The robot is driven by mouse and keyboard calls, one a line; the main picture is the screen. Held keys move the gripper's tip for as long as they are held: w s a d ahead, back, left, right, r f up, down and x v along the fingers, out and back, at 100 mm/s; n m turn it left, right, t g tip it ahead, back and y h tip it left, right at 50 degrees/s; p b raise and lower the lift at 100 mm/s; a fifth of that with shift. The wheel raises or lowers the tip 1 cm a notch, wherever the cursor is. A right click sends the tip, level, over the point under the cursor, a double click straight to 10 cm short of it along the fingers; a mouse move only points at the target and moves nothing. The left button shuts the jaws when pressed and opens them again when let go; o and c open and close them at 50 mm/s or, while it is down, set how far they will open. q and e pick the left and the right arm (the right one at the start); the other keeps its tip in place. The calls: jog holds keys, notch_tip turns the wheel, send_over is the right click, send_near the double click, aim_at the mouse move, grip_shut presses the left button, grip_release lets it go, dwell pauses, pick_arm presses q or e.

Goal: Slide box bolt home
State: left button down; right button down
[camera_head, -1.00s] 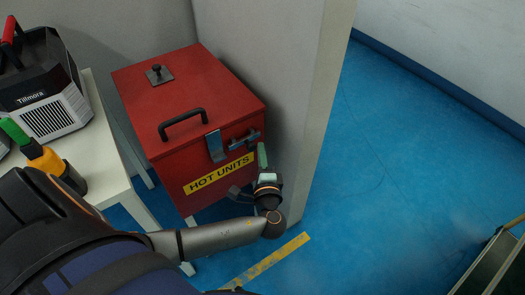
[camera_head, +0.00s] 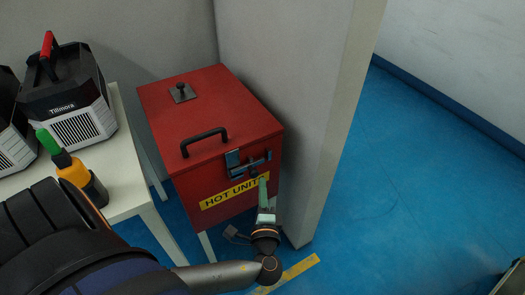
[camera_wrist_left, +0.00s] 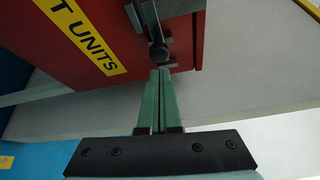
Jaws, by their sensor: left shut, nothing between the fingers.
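The red box (camera_head: 225,140) with the yellow "HOT UNITS" label stands by the wall, its lid down. A metal box bolt (camera_head: 256,164) with a dark knob is on its front near the top right edge, beside a grey hasp plate (camera_head: 233,160). My left gripper (camera_head: 263,183) is in front of the box, just below the bolt, shut and empty. In the left wrist view its green fingers (camera_wrist_left: 160,75) lie together, tips close under the bolt's round knob (camera_wrist_left: 159,48); I cannot tell whether they touch. My right gripper is not in view.
A wall end (camera_head: 335,130) stands close right of the box. Blue floor (camera_head: 410,200) is open further right.

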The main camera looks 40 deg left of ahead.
pick_arm(q)
jog(key=shift+v, duration=2.3)
